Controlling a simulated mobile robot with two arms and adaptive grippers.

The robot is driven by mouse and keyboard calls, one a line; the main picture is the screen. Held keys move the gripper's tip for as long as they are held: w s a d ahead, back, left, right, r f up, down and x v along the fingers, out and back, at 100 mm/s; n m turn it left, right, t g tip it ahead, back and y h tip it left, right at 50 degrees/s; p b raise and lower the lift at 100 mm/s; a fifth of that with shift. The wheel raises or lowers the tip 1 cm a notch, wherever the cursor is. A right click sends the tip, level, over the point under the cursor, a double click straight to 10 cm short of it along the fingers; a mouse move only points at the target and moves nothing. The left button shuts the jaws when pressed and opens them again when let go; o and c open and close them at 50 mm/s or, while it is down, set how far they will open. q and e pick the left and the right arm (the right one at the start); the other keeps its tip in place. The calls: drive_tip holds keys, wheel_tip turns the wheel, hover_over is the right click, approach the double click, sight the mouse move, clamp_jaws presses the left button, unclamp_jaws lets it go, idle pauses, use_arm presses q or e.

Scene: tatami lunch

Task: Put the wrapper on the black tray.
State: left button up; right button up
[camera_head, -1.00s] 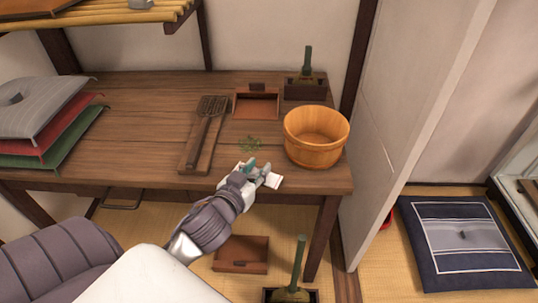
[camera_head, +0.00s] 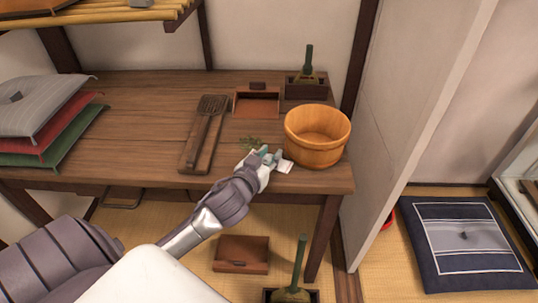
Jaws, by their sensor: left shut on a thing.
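My left gripper (camera_head: 270,157) reaches over the front right of the wooden table. It is shut on a small white piece that looks like the wrapper (camera_head: 285,167), which sticks out at the fingertips just in front of the wooden tub. The fingers hide part of it. I cannot tell if it touches the table. A dark, nearly black tray (camera_head: 305,93) stands at the table's back right, with a green upright object in it. A similar dark tray (camera_head: 313,296) is partly in view on the floor. I cannot tell which one is the black tray. My right gripper is not in view.
The wooden tub (camera_head: 318,130) stands close to the right of my gripper. A brown tray (camera_head: 257,104) is at the back. Cushions (camera_head: 40,120) are stacked at left.

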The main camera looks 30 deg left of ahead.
use_arm(q)
drive_tip(key=o, duration=0.7)
